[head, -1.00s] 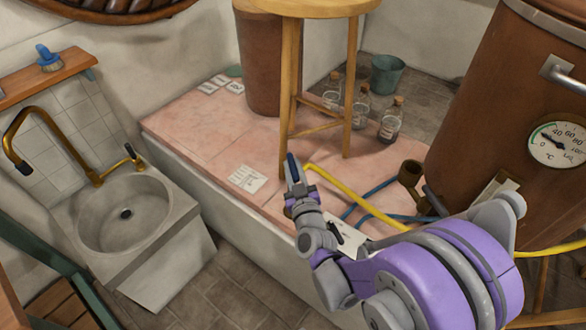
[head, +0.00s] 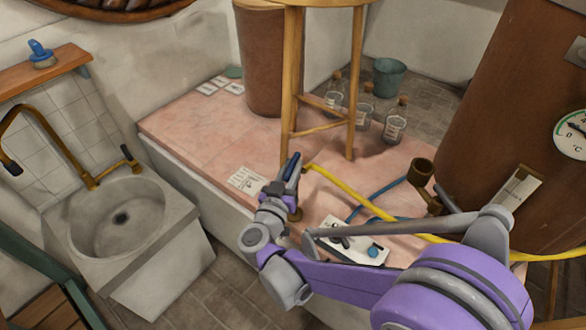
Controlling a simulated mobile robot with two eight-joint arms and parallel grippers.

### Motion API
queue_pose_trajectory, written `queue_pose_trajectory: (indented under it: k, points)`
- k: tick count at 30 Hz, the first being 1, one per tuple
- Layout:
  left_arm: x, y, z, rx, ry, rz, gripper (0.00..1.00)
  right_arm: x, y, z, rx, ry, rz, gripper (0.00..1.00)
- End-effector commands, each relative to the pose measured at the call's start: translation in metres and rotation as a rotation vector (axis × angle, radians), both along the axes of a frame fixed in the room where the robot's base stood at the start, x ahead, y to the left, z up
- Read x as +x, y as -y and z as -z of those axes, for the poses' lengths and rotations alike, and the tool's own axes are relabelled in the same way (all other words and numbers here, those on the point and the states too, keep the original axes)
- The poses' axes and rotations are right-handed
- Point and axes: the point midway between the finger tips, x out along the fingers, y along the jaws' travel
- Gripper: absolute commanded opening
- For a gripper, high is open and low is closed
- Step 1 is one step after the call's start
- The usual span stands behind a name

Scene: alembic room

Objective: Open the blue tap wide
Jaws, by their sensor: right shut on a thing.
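My right gripper (head: 284,187) reaches over the front edge of the pink tiled platform. It is shut on a narrow dark-blue piece (head: 292,166), which looks like the handle of the blue tap. The piece sticks up beyond the jaws and leans to the right. A small brass part (head: 295,214) shows just below the gripper, beside my wrist. The rest of the tap is hidden by the gripper, so I cannot tell how far it is turned. The end of a yellow hose (head: 345,190) lies just right of the blue piece. My left gripper is out of view.
A wooden stool (head: 287,90) and corked bottles (head: 394,127) stand behind the gripper. A white panel with a blue knob (head: 373,251) lies near my forearm. A copper boiler (head: 490,130) stands at right. A stone sink (head: 160,262) with a brass tap (head: 45,125) is at left.

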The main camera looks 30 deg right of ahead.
Motion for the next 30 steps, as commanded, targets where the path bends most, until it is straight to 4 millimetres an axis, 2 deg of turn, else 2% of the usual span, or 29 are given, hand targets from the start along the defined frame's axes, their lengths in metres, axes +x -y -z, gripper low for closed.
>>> queue_pose_trajectory:
  k: [12, 29, 30]
  points:
    - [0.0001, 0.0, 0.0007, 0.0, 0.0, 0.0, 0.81, 0.0029, -0.0022, -0.0001, 0.0, 0.001, 0.191, 0.0]
    - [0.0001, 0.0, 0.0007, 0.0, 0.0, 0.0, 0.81, 0.0031, -0.0017, -0.0006, -0.002, 0.002, 0.218, 0.0]
    - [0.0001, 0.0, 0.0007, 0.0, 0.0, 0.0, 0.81, 0.0031, -0.0017, -0.0006, -0.002, 0.002, 0.218, 0.31]
